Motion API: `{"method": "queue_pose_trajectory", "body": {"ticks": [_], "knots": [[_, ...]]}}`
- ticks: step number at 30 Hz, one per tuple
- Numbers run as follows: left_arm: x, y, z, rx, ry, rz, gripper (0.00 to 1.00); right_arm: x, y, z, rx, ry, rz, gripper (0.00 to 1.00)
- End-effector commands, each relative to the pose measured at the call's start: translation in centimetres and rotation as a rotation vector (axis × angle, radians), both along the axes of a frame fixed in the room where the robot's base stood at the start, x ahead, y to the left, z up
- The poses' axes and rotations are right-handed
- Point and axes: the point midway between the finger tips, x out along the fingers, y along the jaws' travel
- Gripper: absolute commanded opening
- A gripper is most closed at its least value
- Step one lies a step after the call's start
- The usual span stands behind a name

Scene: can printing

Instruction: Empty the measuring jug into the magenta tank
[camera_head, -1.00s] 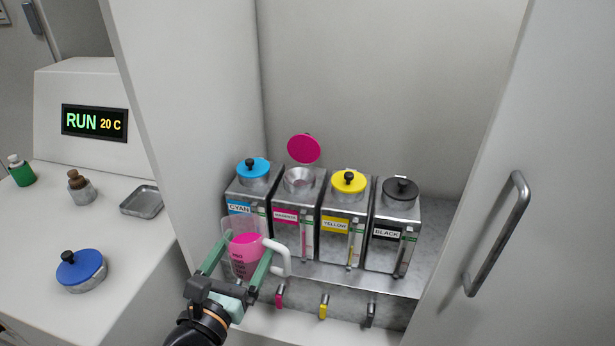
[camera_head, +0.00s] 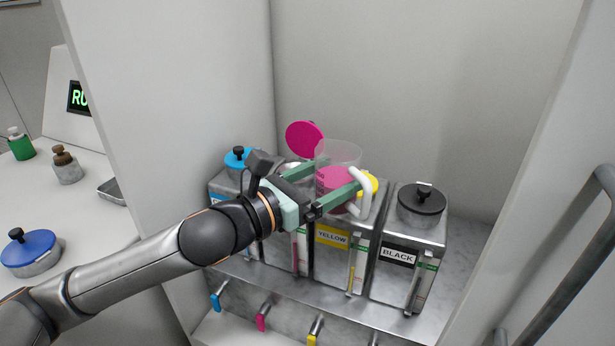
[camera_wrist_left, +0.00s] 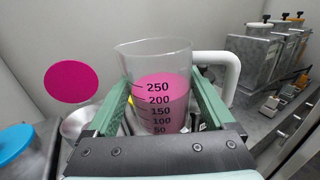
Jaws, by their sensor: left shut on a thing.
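My left gripper (camera_head: 338,178) is shut on the clear measuring jug (camera_head: 340,155), with green fingers on either side of it. The jug stands upright and holds magenta liquid, which reaches a little above the 200 mark in the left wrist view (camera_wrist_left: 160,95). Its white handle (camera_head: 362,195) points right. In the head view the jug is in front of the yellow tank's lid. The magenta tank (camera_head: 290,250) is open, its round lid (camera_head: 304,138) swung up behind. Its funnel mouth (camera_wrist_left: 76,122) shows left of the jug in the left wrist view, partly hidden by a finger.
The cyan tank (camera_head: 222,185) stands left, the yellow tank (camera_head: 330,265) and black tank (camera_head: 408,255) right, all lidded. Cabinet walls flank them, with a handled door (camera_head: 575,260) at right. A blue-lidded container (camera_head: 30,250) and bottles stand on the left counter.

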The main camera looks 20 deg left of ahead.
Motion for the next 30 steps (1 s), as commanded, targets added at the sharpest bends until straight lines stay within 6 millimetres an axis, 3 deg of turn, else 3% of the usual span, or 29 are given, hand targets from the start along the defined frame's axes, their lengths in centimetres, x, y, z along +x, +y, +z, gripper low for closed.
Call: {"method": "queue_pose_trajectory", "body": {"ticks": [14, 25, 30], "knots": [[0.2, 0.2, 0.4, -0.02, 0.015, -0.001, 0.14, -0.3, 0.2, -0.1, 0.002, 0.005, 0.004, 0.58], [0.8, 0.9, 1.3, -0.143, 0.121, -0.001, 0.14, -0.4, -0.3, 0.4, -0.004, 0.0, -0.004, 0.58], [1.2, 1.4, 0.6, -0.207, 0.178, 0.0, 0.14, -0.6, -0.4, -0.4, -0.007, 0.01, -0.005, 0.58]]}}
